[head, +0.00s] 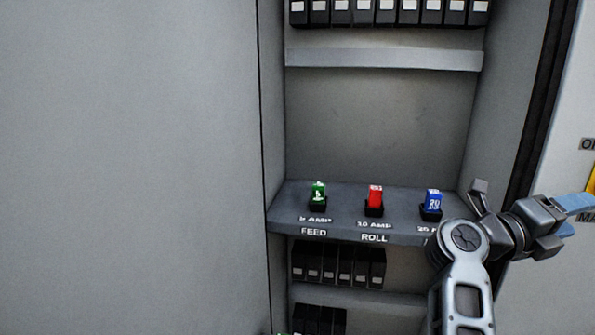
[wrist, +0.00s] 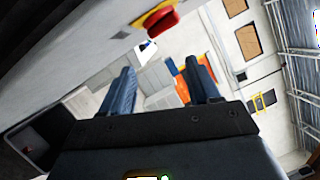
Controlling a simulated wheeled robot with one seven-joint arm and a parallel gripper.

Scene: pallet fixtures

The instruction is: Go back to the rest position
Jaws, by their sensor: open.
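My gripper (head: 577,214) is at the right edge of the head view, beside the cabinet opening and pointing right. Its blue fingers stand apart in the wrist view (wrist: 162,82), with nothing between them. In the head view, a green fuse (head: 318,190), a red fuse (head: 375,194) and a blue fuse (head: 433,200) stand upright in black holders on the cabinet shelf (head: 345,208). My arm covers the shelf's right end and part of the label under the blue fuse.
A grey panel (head: 130,160) fills the left. Rows of black modules sit above (head: 385,12) and below (head: 338,265) the fuse shelf. A dark door edge (head: 540,90) runs down the right. The wrist view shows a red knob (wrist: 162,22) near the gripper and a tilted room beyond.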

